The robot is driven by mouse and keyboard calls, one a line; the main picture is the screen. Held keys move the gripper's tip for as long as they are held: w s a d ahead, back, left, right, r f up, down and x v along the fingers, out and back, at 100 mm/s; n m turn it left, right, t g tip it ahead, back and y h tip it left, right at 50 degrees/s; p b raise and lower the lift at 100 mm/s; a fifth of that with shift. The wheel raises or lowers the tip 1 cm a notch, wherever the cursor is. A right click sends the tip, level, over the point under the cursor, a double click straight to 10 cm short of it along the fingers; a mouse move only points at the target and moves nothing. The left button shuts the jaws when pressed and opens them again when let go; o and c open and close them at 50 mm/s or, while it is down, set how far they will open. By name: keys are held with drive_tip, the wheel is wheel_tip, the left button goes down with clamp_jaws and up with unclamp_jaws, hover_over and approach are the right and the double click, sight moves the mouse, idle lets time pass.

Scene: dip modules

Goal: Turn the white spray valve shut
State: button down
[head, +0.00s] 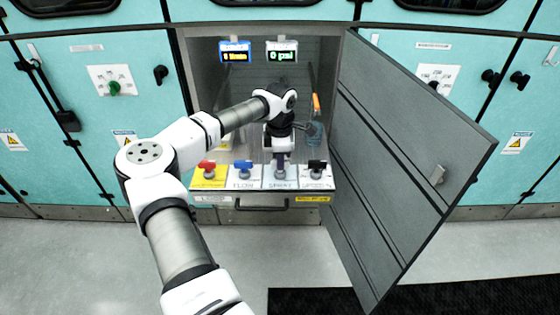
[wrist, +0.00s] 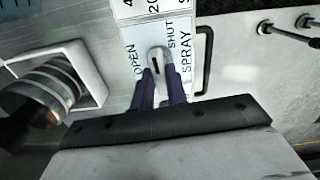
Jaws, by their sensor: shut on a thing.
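The white spray valve (wrist: 157,60) is in the wrist view, on a pale panel plate (wrist: 133,40) marked OPEN on its left, SHUT on its right, and SPRAY. My gripper (wrist: 160,82) has its two dark purple fingers on either side of the valve's handle and is shut on it. The handle's dark slot runs roughly up and down in the picture. Its far end reaches up between the two words. In the head view my gripper (head: 281,159) points down onto the SPRAY plate (head: 280,184), and the fingers and wrist hide most of the valve there.
A red valve (head: 208,168) and blue valve (head: 243,168) stand left of the spray valve, a black valve (head: 317,167) right. A bottle with an orange top (head: 316,110) stands inside the cabinet. The grey door (head: 400,150) hangs open at right. Two displays (head: 235,52) hang above.

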drive_tip(key=shift+m, duration=0.5)
drive_tip(key=c, duration=1.4)
unclamp_jaws()
drive_tip(key=shift+r, duration=0.1)
wheel_tip(320, 180, up, 14)
drive_tip(key=b, duration=0.2)
